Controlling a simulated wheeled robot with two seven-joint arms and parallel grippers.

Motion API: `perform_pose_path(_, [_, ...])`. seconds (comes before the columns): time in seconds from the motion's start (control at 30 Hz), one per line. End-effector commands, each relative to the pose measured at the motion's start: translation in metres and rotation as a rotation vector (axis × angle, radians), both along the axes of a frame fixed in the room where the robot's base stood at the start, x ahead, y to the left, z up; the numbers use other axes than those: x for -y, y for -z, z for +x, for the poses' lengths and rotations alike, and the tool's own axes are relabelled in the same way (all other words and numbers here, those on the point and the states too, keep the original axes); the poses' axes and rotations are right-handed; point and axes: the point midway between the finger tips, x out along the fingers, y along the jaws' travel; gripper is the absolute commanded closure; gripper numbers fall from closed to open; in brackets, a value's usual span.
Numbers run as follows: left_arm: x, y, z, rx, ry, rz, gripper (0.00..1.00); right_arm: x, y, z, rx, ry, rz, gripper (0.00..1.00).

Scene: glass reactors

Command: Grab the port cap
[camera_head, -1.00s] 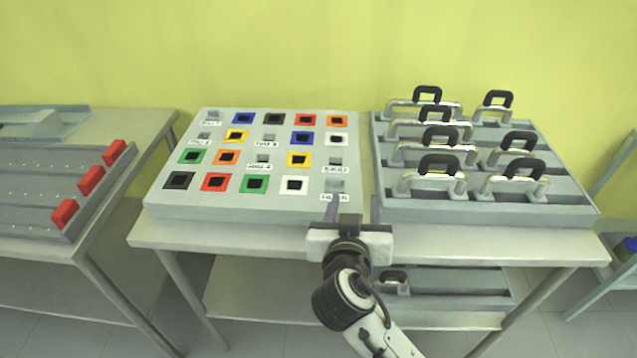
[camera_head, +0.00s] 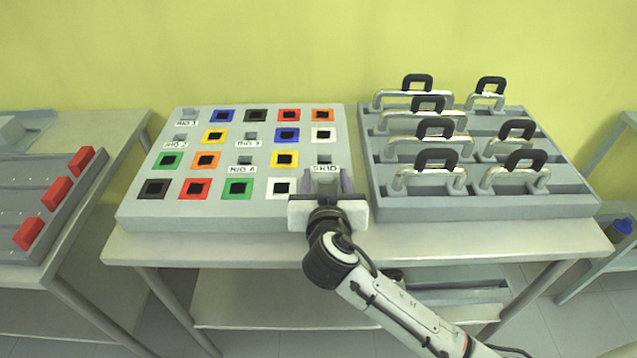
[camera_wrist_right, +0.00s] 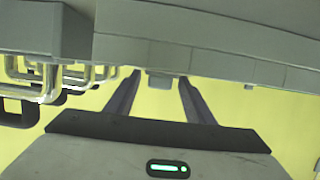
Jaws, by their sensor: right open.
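Several small grey caps sit among the coloured square frames on the tilted grey board (camera_head: 130,212), some with labels beside them. My right gripper (camera_head: 328,180) is open at the board's front right corner. A small grey cap (camera_head: 327,178) shows between its fingers, and its label is hidden by the gripper. In the right wrist view, a grey block (camera_wrist_right: 163,84), likely this cap, stands out from the board between the two open fingers (camera_wrist_right: 158,98), with gaps on both sides. I cannot tell which cap is the port cap. My left gripper is not in view.
Just right of the gripper, a grey rack (camera_head: 480,205) holds several metal handles with black grips. Another table at the left carries red blocks (camera_head: 57,193). The front strip of the table (camera_head: 230,247) is clear. A lower shelf (camera_head: 250,300) lies beneath.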

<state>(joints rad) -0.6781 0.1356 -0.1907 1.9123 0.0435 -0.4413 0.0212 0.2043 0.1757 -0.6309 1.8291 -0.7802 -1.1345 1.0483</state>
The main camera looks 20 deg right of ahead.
Motion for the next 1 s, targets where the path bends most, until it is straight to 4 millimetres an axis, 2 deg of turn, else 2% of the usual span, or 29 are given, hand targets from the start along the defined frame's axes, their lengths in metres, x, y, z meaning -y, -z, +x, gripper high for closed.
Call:
perform_pose_path(0.2, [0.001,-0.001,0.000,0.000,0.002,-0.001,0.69,0.000,0.000,0.000,0.000,0.000,0.000,0.52])
perform_pose_path(0.27, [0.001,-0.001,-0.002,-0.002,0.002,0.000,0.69,0.000,0.000,0.000,0.000,0.000,0.000,0.60])
perform_pose_path(0.43, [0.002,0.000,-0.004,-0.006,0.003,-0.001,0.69,0.000,0.000,0.000,0.000,0.000,0.000,0.88])
perform_pose_path(0.73, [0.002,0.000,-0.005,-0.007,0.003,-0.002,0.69,0.000,-0.005,0.000,0.002,0.000,0.002,0.89])
perform_pose_path(0.87, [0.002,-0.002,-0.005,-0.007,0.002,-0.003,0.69,0.000,-0.025,0.001,0.005,0.000,0.004,0.89])
perform_pose_path(1.0, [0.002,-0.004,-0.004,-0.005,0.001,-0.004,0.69,0.000,-0.055,0.001,0.006,0.000,0.005,0.89])
